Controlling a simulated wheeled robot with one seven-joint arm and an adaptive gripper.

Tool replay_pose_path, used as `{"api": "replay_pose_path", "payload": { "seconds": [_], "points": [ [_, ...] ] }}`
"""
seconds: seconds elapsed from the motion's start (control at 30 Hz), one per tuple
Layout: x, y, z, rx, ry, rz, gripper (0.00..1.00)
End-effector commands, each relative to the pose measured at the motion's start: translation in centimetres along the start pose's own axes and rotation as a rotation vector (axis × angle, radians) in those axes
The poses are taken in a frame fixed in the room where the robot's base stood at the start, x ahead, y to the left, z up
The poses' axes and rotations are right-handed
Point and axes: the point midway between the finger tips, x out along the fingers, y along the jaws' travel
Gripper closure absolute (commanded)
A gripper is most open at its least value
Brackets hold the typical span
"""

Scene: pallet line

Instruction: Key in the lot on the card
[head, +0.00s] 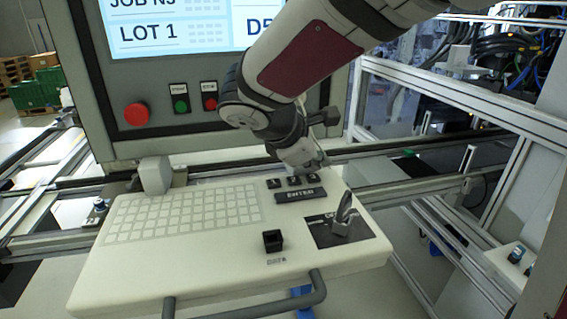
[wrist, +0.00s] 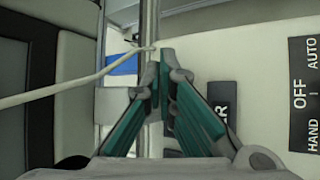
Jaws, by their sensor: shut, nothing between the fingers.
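The pale console (head: 190,265) carries a row of small dark keys (head: 274,184), partly hidden behind my gripper. A wide dark ENTER key (head: 300,195) lies in front of them; its end with the letter R shows in the wrist view (wrist: 222,100). My gripper (head: 318,168) is shut and empty, pointing down at the row's far right side; I cannot tell whether it touches a key. Its green-sided fingers meet in the wrist view (wrist: 164,62). The screen (head: 190,28) reads "LOT 1", with text beside it cut off by my arm. I cannot make out a card.
A lever switch (head: 341,222) stands on a dark plate, marked HAND, OFF, AUTO in the wrist view (wrist: 304,125). A black square socket (head: 273,241) sits nearer the front. A red mushroom button (head: 137,114) is below the screen. A grey handle (head: 318,290) runs along the console's front.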

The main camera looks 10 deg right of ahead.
Motion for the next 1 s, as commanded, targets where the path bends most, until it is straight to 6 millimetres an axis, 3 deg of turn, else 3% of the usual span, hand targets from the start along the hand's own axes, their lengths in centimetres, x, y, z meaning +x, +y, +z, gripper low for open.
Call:
{"api": "replay_pose_path", "payload": {
  "seconds": [1.0],
  "points": [
    [0.57, -0.34, -0.43, 0.0, 0.0, 0.001, 1.0]
  ]
}}
